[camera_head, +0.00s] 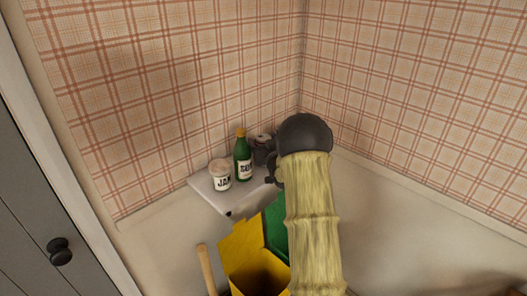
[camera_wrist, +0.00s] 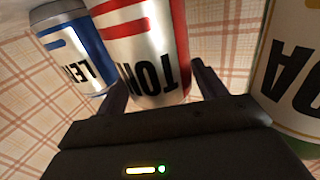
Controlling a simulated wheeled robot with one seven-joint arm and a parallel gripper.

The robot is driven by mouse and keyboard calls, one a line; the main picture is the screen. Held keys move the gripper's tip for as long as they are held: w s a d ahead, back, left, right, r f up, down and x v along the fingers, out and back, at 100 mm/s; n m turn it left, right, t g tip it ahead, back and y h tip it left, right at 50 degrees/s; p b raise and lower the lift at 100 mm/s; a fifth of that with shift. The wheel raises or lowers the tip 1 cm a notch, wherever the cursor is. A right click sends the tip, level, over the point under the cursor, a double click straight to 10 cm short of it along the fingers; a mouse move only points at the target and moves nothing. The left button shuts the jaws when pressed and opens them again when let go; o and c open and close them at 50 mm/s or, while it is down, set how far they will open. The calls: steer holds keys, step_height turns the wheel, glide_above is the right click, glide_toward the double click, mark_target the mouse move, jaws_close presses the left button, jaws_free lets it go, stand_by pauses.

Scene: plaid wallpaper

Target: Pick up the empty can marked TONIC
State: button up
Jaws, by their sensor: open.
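The TONIC can (camera_wrist: 150,55), silver with red bands and black letters "TON" showing, appears upside down in the wrist view. It stands between the two dark fingers of my gripper (camera_wrist: 159,78). The fingers are open, one on each side of it, and I cannot tell whether either touches it. In the head view my gripper (camera_head: 269,162) is at the right of the small corner shelf, partly hidden by my arm. A can top (camera_head: 263,138) shows behind the bottle there; its label is hidden.
In the wrist view a blue and silver can marked "LE" (camera_wrist: 75,50) is close on the left, and a larger labelled container (camera_wrist: 295,80) on the right. The pale shelf (camera_head: 222,202) holds a JAM jar (camera_head: 220,176) and a green bottle (camera_head: 242,158). Yellow (camera_head: 240,250) and green bins stand below.

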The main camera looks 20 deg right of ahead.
steer(key=c, duration=0.7)
steer(key=shift+r, duration=0.1)
step_height(320, 180, up, 10)
steer(key=shift+f+b, duration=0.1)
steer(key=shift+b, duration=0.85)
